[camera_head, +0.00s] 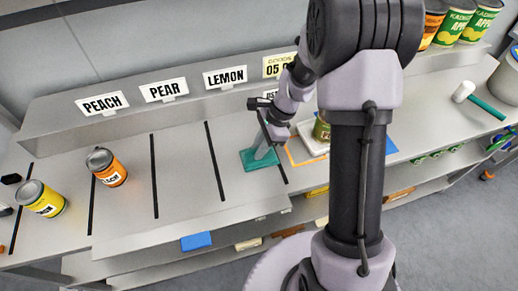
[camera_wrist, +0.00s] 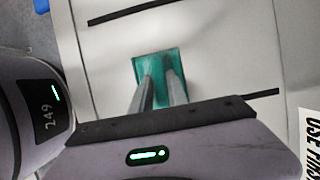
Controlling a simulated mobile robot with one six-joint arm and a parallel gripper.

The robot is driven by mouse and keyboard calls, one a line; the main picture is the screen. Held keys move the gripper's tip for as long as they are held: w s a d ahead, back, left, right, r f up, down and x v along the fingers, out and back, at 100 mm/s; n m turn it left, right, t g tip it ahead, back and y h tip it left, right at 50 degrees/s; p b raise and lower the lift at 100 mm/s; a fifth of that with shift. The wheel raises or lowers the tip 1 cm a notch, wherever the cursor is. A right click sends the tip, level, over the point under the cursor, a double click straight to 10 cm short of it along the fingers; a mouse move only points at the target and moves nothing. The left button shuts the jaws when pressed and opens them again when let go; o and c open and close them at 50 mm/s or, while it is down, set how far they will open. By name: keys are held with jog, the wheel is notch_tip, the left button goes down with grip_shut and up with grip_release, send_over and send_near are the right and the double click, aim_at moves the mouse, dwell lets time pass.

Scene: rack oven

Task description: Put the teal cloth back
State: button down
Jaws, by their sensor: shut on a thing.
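The teal cloth (camera_head: 262,164) is a small flat square at the front of the steel counter, below and right of the LEMON sign. It also shows in the wrist view (camera_wrist: 147,66), near a black divider line. My gripper (camera_head: 267,151) points down at the cloth and is shut on it. In the wrist view my gripper's two fingers (camera_wrist: 160,84) come together over the cloth and hide its lower middle. I cannot tell whether the cloth touches the counter or is slightly above it.
An orange can (camera_head: 106,167) and a yellow can (camera_head: 41,198) stand left. A blue item (camera_head: 196,241) lies below.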

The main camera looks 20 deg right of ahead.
jog(key=shift+f, duration=0.15)
jog(key=c, duration=1.3)
grip_release()
